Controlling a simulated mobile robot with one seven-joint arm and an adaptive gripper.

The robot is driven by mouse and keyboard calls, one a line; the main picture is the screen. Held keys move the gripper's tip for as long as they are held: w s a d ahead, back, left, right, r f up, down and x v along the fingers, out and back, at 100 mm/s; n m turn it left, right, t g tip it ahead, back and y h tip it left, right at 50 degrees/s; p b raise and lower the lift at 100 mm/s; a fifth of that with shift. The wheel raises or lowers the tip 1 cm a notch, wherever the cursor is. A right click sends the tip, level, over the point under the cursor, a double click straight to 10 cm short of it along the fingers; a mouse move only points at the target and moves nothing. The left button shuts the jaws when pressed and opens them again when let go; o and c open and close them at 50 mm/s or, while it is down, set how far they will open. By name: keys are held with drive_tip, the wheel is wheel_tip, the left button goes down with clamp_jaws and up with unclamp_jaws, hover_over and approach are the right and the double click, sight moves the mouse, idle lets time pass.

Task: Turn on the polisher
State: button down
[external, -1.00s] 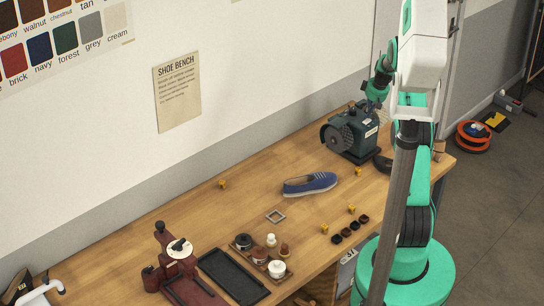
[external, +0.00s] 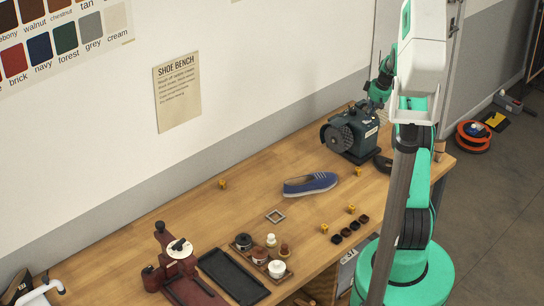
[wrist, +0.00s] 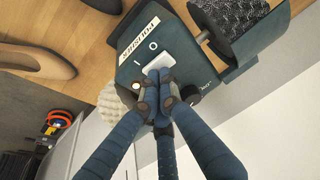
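The polisher (external: 352,134) is a dark green-blue machine with a bristly drum at the far end of the bench. In the wrist view its casing (wrist: 128,72) carries a POLISHER label (wrist: 139,38) and a white switch (wrist: 160,65) between I and O marks. My gripper (wrist: 160,80) has its dark fingertips together at the switch, covering part of it. It seems to hold nothing. Whether the tips touch the switch or hover just above it I cannot tell. In the external view my gripper (external: 376,98) is just above the polisher's top.
A blue shoe (external: 310,184) lies on the wooden bench (external: 200,220) in front of the polisher. Several small yellow and black pieces, a dark tray (external: 233,277) and a tray of jars lie nearer. The wall runs close behind the polisher. An orange reel (external: 473,136) is on the floor.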

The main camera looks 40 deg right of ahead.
drive_tip(key=shift+a, duration=0.2)
drive_tip(key=shift+a+b, duration=0.35)
drive_tip(key=shift+a, duration=0.3)
drive_tip(key=shift+r, duration=0.85)
drive_tip(key=a+v, duration=0.1)
drive_tip(key=v, duration=1.1)
drive_tip(key=shift+w+a+r, duration=0.2)
drive_tip(key=shift+w+r, duration=0.05)
drive_tip(key=shift+w, duration=0.05)
drive_tip(key=shift+d+r, duration=0.1)
drive_tip(key=shift+d+r+h+p, duration=0.25)
drive_tip(key=shift+d+h+p, duration=0.25)
drive_tip(key=shift+p, duration=0.75)
